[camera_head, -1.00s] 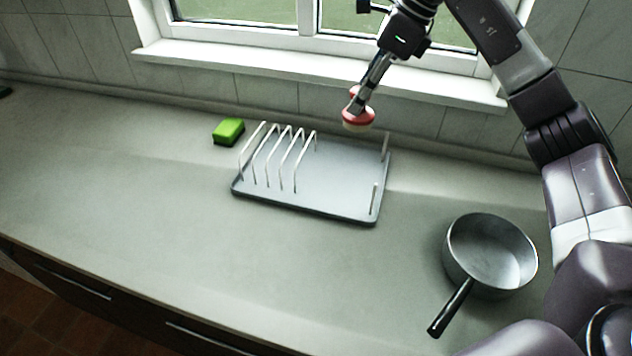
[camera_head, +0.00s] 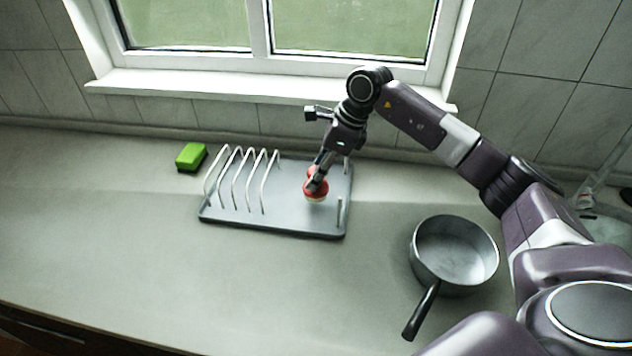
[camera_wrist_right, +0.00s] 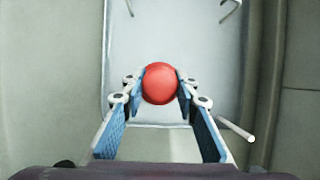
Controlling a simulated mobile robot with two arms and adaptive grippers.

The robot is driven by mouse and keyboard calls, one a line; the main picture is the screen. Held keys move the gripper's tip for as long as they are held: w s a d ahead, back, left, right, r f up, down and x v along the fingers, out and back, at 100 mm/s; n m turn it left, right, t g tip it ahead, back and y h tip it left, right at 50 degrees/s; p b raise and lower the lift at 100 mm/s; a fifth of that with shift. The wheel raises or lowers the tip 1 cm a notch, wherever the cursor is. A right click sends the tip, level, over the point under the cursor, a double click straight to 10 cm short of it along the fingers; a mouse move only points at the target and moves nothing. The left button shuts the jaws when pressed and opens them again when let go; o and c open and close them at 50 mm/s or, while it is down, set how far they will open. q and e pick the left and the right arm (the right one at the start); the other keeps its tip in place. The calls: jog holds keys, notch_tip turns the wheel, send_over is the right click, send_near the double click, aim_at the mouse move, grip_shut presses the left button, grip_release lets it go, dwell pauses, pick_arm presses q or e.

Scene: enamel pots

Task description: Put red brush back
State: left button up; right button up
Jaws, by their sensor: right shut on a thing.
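The red brush (camera_head: 316,194) has a red rounded top and a pale underside. It is at the right part of the grey dish rack tray (camera_head: 285,222), beside the white wire slots. My right gripper (camera_head: 318,181) is shut on the brush from above. In the right wrist view the red knob of the brush (camera_wrist_right: 160,84) sits between the two blue-padded fingers (camera_wrist_right: 161,88), with the tray (camera_wrist_right: 205,60) below. Whether the brush touches the tray is hard to tell. My left gripper is not in view.
A green sponge (camera_head: 191,157) lies left of the rack. A grey pan (camera_head: 455,252) with a black handle stands right of it, below my right arm. The window sill (camera_head: 230,87) runs behind. The counter at left and front is clear.

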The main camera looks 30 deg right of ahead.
notch_tip(320, 180, down, 3)
jog(key=shift+r, duration=0.15)
jog(key=shift+f, duration=0.25)
jog(key=shift+f, duration=0.1)
jog(key=o, duration=1.2)
